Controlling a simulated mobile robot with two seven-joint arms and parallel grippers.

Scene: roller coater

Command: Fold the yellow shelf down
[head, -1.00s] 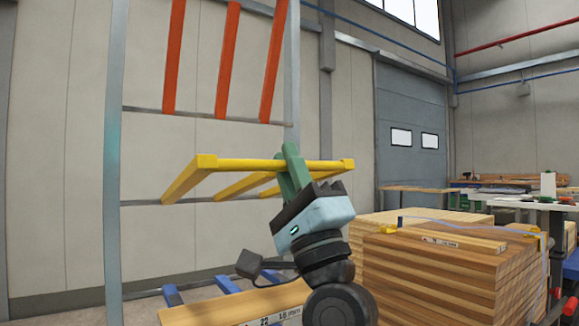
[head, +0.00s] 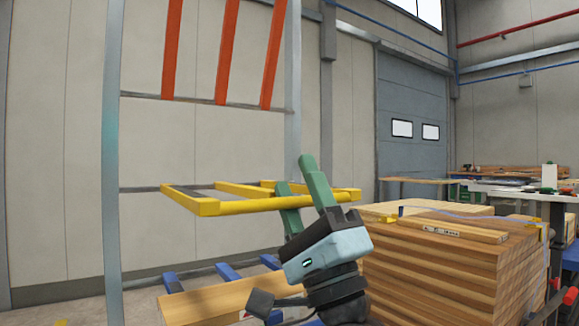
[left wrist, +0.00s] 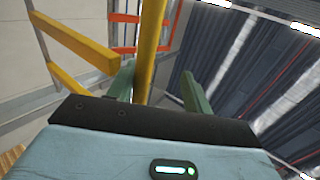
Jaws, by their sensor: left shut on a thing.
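The yellow shelf (head: 236,207) is a frame of a long front bar and several arms. It is hinged at a grey rail of the rack and juts out about level in the head view. My left gripper (head: 294,172) has its green fingers on either side of the front bar, near its right end, and is shut on it. In the left wrist view the yellow shelf's bar (left wrist: 149,45) runs between the fingers of my left gripper (left wrist: 157,72), close against the left finger. My right gripper is not in view.
Orange arms (head: 222,60) stand upright on the rack above. A large stack of wood (head: 440,265) stands right of my gripper. A workbench (head: 500,190) is farther right.

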